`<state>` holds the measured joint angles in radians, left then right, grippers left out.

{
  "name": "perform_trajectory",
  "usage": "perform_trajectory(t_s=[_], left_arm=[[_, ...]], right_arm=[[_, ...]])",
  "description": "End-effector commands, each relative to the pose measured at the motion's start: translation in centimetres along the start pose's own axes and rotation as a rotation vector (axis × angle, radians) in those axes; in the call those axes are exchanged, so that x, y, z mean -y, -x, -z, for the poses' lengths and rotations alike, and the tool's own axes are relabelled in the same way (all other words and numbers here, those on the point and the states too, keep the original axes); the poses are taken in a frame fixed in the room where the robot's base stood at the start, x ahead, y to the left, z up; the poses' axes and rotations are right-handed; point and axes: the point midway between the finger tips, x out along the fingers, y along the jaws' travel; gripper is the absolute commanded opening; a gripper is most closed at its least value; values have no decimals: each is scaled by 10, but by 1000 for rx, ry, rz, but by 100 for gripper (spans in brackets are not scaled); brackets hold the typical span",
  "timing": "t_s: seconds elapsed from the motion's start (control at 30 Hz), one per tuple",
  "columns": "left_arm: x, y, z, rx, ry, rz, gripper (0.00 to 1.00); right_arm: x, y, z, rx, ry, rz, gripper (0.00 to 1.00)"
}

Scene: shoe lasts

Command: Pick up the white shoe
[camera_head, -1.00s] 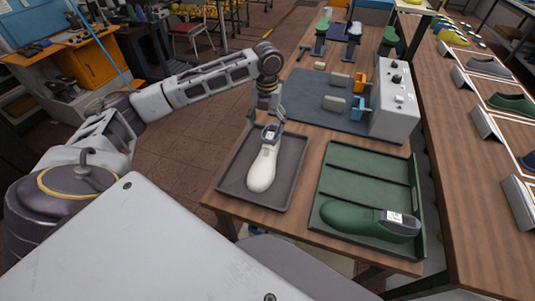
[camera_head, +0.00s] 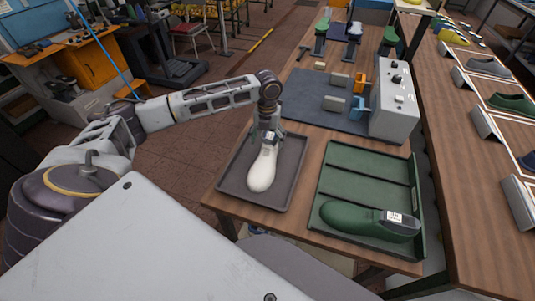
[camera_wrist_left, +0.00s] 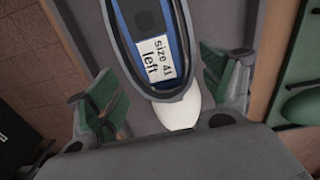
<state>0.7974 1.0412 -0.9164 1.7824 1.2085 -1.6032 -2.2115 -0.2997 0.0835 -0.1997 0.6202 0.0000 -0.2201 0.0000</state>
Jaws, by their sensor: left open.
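The white shoe (camera_head: 262,172) is a shoe last lying in a dark grey tray (camera_head: 226,183), toe pointing to the front. In the left wrist view the white shoe (camera_wrist_left: 182,113) shows its blue-rimmed top opening and a label reading "size 41 left". My left gripper (camera_head: 267,136) is open at the shoe's back end. In the left wrist view the green-padded fingers of my left gripper (camera_wrist_left: 165,92) stand apart on either side of the shoe, with gaps to it. My right gripper is not in view.
A green tray (camera_head: 368,160) right of the dark tray holds a green shoe last (camera_head: 352,217). Behind them are a dark mat (camera_head: 310,103) with small fixtures and a grey control box (camera_head: 393,105). More lasts stand on the bench at right.

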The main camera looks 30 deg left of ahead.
Motion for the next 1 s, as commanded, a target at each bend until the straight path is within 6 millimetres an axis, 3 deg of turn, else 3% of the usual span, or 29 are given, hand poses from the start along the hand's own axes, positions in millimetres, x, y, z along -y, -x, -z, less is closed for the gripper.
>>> perform_trajectory(t_s=[0.27, 0.63, 1.0], left_arm=[[2, -10, -1, -1, 0, 0, 81], [7, -47, -2, -1, 0, -1, 81], [7, -52, -3, 0, 0, 0, 81]], right_arm=[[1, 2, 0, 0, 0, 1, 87], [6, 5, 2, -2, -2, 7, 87], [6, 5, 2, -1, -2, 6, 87]])
